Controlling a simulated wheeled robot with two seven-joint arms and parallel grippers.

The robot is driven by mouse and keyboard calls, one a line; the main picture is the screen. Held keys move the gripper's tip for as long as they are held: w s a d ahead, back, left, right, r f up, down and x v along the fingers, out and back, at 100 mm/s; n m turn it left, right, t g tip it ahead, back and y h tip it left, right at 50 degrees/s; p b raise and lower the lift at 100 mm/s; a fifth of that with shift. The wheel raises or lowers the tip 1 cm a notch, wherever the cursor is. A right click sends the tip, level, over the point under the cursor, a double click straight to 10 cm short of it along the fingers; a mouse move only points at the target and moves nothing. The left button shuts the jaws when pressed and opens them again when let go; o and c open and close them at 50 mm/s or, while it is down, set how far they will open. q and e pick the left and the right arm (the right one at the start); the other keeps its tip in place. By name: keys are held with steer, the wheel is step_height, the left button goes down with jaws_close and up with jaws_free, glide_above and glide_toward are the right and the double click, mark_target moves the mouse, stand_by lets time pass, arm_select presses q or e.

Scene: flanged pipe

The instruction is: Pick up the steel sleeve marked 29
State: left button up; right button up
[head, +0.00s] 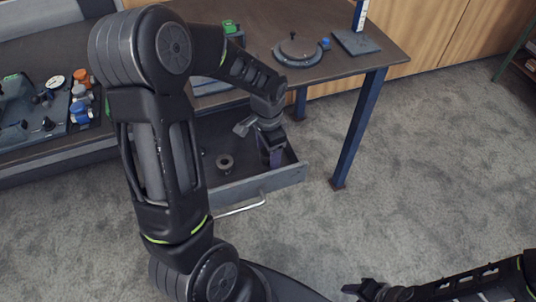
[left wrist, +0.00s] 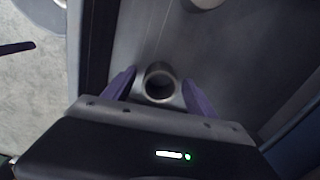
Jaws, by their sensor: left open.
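A steel sleeve (left wrist: 160,84), a short round tube seen end-on with a dark bore, stands in the open drawer between the purple fingers of my left gripper (left wrist: 160,90). The fingers are apart, one on each side of it; whether they touch it cannot be told. In the head view my left gripper (head: 272,157) points down into the drawer's right end and hides this sleeve. No number can be read on it. A second round metal piece (head: 225,162) stands in the drawer to the left. My right gripper (head: 368,289) is at the bottom edge, far from the drawer.
The drawer (head: 255,187) is pulled out under the workbench (head: 370,62), its walls close around my left gripper. A round flange fixture (head: 297,52) and a dark plate (head: 355,42) lie on the bench. A blue bench leg (head: 358,130) stands right of the drawer.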

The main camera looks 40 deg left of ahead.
arm_select(q)
jaws_close()
stand_by(0.7)
